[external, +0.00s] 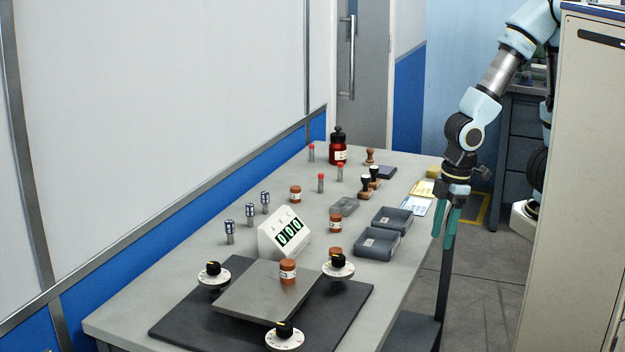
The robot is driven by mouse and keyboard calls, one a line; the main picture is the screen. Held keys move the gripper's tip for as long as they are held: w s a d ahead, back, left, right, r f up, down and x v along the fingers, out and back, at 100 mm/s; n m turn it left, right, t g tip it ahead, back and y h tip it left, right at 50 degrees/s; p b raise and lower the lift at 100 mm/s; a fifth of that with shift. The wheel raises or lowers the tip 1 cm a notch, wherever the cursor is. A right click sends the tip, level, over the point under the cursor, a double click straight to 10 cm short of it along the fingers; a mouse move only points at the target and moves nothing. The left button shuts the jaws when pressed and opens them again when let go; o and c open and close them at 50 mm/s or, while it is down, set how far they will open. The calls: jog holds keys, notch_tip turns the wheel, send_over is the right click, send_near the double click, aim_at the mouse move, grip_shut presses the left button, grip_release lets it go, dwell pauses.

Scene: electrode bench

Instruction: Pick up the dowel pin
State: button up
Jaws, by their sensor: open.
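I cannot make out a dowel pin for certain. Small upright grey cylinders stand on the bench: some have red caps (320,184), others have blue-and-white tops (229,233). Two dark grey trays (376,246) sit near the right edge; their insides are too small to read, and a small part could be hidden there. My gripper (444,238) has teal fingers pointing down, beside the right edge of the bench. It is open, with nothing seen between the fingers, and apart from the objects on the bench.
A red bottle (338,153), stamps (366,187) and paper pads (416,207) lie farther back. A cabinet (580,180) stands at right.

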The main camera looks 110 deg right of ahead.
jog(key=shift+w+d, duration=0.1)
jog(key=w+d+r, duration=0.3)
jog(key=w+d, duration=0.6)
jog(key=d, duration=0.4)
notch_tip(320, 180, up, 3)
jog(key=n+g, duration=0.2)
send_over(340, 166)
jog(key=shift+d+r, duration=0.15)
jog(key=shift+s+d+f, duration=0.15)
jog(key=shift+s+f, duration=0.05)
jog(key=shift+f, duration=0.15)
notch_tip(340, 166, down, 10)
jog(key=p, duration=0.3)
jog(key=shift+c, duration=0.2)
jog(key=shift+r, duration=0.1)
grip_shut()
